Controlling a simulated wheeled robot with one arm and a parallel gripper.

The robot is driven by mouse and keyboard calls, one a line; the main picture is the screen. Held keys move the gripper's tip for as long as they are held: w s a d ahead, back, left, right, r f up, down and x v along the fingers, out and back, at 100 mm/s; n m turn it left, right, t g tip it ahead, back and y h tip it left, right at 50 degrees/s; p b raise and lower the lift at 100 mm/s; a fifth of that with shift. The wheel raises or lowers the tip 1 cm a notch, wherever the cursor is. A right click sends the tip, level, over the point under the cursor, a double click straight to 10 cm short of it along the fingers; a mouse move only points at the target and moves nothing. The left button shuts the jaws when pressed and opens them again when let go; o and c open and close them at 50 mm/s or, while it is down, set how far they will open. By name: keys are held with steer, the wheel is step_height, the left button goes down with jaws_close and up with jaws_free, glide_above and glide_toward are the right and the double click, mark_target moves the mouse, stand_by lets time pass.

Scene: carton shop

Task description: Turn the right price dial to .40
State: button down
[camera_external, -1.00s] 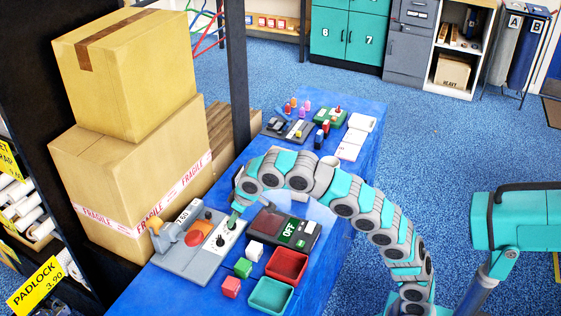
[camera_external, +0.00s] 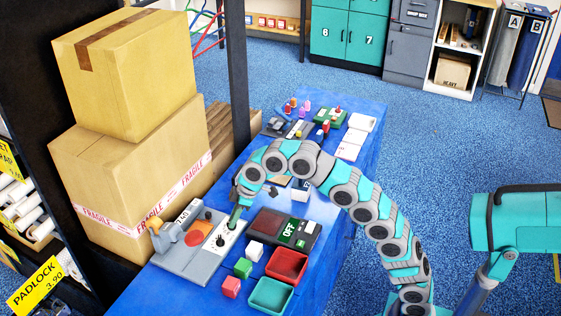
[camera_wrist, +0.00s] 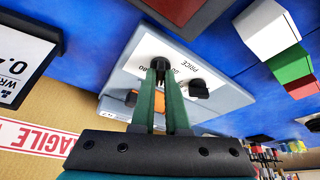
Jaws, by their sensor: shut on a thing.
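The grey price machine (camera_external: 178,262) stands on the blue table, with a white PRICE panel (camera_external: 226,247) on its right side. My gripper (camera_external: 233,222) is at the panel's far right end, fingers pointing down. In the wrist view my green gripper fingers (camera_wrist: 164,75) are shut on a black dial, the right price dial (camera_wrist: 161,63), which they mostly hide. The other black dial (camera_wrist: 198,88) is free beside it and shows in the external view too (camera_external: 220,241). The held dial's pointer and setting cannot be read.
A dark device marked OFF (camera_external: 270,226) lies just right of the panel. Small white, green and red cubes (camera_external: 243,268) and red and teal trays (camera_external: 287,266) stand in front. Large cartons (camera_external: 125,180) stand behind on the left.

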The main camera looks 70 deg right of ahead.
stand_by(0.3)
steer(key=c, duration=0.9)
jaws_free()
steer(key=shift+r, duration=0.1)
steer(key=v, duration=0.7)
steer(key=shift+s+d+r, duration=0.1)
steer(key=shift+s+r, duration=0.05)
steer(key=shift+r, duration=0.1)
